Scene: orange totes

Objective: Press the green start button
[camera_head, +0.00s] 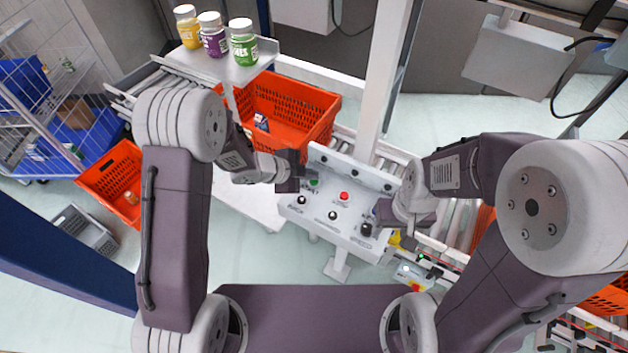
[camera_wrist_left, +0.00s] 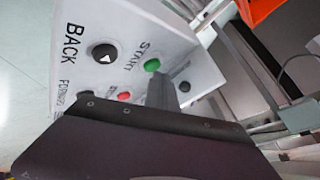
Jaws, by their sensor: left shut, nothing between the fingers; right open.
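The green start button (camera_head: 314,182) is on the white control panel (camera_head: 318,222), beside the left gripper's dark fingers. In the left wrist view the green button (camera_wrist_left: 152,65) shows whole, with the word START next to it. My left gripper (camera_head: 297,178) is shut and empty, over the panel's upper left part. In the left wrist view its fingertips (camera_wrist_left: 161,82) are right by the button; I cannot tell whether they touch it. My right gripper (camera_head: 383,213) is open at the panel's right side, its fingers partly hidden by its wrist.
A red button (camera_head: 344,196) and several black buttons share the panel. Behind it are an orange tote (camera_head: 290,103) on a conveyor and a shelf (camera_head: 222,66) with three bottles. Another orange tote (camera_head: 112,185) is at left. Open floor lies left of the panel.

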